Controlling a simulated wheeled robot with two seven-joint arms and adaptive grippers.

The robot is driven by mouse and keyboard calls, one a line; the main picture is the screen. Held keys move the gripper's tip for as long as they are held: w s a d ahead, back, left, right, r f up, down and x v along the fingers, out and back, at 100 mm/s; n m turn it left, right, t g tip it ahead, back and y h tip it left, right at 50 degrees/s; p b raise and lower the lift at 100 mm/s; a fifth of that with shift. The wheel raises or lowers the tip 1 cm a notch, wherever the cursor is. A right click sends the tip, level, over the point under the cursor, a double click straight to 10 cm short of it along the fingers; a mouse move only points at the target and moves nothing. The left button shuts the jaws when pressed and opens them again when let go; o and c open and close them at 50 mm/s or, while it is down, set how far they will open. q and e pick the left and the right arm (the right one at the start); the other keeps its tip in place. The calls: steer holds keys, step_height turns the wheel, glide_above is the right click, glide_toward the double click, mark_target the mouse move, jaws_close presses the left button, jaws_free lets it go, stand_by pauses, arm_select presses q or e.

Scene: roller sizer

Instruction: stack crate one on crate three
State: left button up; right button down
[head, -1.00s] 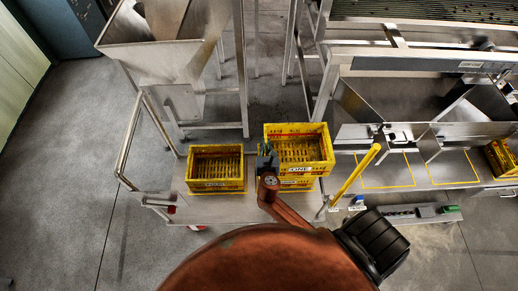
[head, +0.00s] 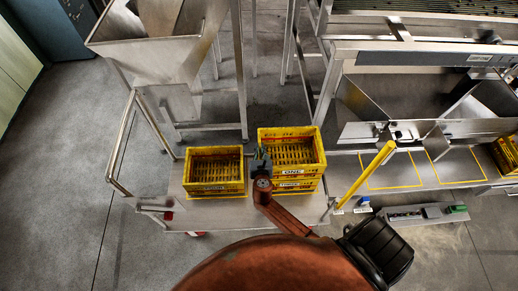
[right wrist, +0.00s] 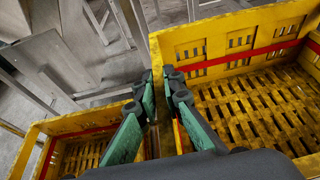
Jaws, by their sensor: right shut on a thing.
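Crate one (head: 292,172), a yellow crate with a label reading ONE, sits over another yellow crate (head: 294,187) on the right of the steel platform. The lower crate's label is too small to read surely, and most of that crate is hidden. Crate one looks roughly level and lined up with it; I cannot tell whether they are fully in contact. My right gripper (head: 261,160) is shut on crate one's left wall. In the right wrist view the fingers (right wrist: 166,85) straddle that wall beside the crate's slatted inside (right wrist: 250,105). My left gripper is not in view.
Another empty yellow crate (head: 214,188) stands close on the left of the platform (head: 240,212). A yellow post (head: 366,174) rises just right of the stack. A steel hopper frame (head: 240,80) stands behind. Yellow-outlined spaces (head: 455,167) lie farther right.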

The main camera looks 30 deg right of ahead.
steer(key=c, duration=2.5)
jaws_free()
steer(key=o, duration=0.5)
steer(key=shift+c, duration=0.2)
steer(key=shift+s+a+r, duration=0.1)
steer(key=shift+r, duration=0.05)
steer(key=p+v, duration=0.3)
steer(key=v, duration=0.7)
steer(key=shift+s+a+r, duration=0.1)
steer(key=shift+s, duration=0.1)
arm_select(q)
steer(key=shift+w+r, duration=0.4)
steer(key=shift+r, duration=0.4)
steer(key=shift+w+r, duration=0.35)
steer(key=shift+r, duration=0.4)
arm_select(e)
steer(key=shift+s+a+r, duration=0.15)
steer(key=shift+s+a, duration=0.2)
steer(key=shift+s, duration=0.15)
